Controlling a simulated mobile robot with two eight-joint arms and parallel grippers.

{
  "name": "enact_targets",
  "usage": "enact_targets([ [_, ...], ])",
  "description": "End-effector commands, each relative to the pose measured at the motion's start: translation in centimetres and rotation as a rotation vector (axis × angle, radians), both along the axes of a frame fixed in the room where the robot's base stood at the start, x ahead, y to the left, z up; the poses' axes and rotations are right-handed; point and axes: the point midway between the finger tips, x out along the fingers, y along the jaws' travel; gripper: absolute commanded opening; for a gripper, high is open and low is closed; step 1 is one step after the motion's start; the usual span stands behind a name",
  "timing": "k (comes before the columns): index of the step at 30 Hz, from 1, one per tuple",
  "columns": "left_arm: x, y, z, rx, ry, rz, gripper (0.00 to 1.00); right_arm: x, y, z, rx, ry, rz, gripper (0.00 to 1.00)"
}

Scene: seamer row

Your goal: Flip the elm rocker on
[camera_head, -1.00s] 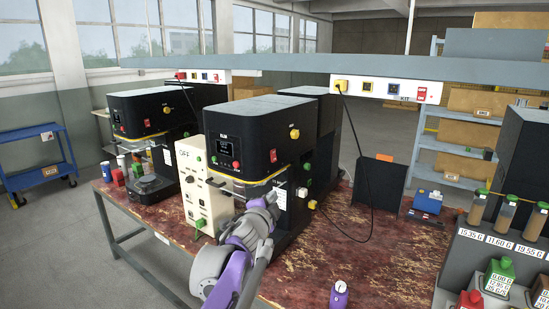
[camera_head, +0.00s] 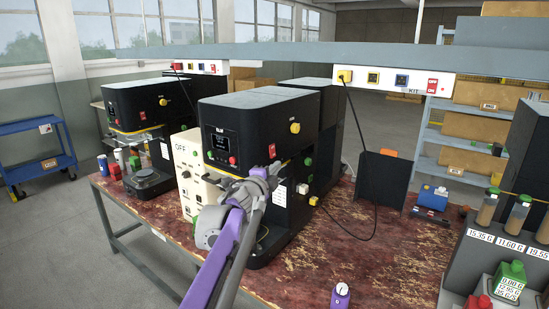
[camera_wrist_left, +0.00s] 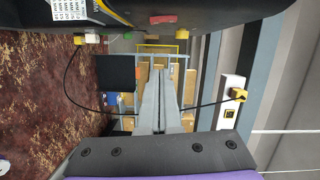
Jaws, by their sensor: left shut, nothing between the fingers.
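The elm machine is the nearer black machine (camera_head: 245,112), with an ELM label and a small screen on its front. On its right side are a yellow knob (camera_head: 295,127), a green control (camera_head: 308,161) and a white label. The machine's dark side runs along the top there, with a red control (camera_wrist_left: 168,19). My right gripper is out of view.
A second black machine (camera_head: 135,108) and a cream OFF panel (camera_head: 187,165) stand left. An overhead beam (camera_head: 330,53) carries switch panels, and a black cable (camera_head: 362,150) hangs behind. A rack of tubes (camera_head: 480,245) stands right. The red worktop (camera_head: 350,260) is mostly clear in front.

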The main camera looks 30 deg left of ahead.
Motion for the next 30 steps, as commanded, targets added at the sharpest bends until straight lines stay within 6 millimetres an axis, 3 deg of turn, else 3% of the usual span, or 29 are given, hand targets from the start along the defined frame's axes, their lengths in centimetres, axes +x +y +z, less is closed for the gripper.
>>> enact_targets([
  [13, 8.3, 1.4, -0.1, -0.001, -0.001, -0.001, 0.00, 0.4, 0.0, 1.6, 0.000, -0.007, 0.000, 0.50],
  [15, 8.1, 2.9, -0.4, 0.001, 0.000, 0.004, 0.00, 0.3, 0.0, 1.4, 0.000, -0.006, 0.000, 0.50],
  [21, 8.2, 4.9, -0.7, 0.000, -0.001, 0.002, 0.00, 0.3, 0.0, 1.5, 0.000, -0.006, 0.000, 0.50],
  [30, 8.2, 5.3, -0.7, 0.000, 0.000, 0.000, 0.00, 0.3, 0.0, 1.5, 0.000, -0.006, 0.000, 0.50],
])
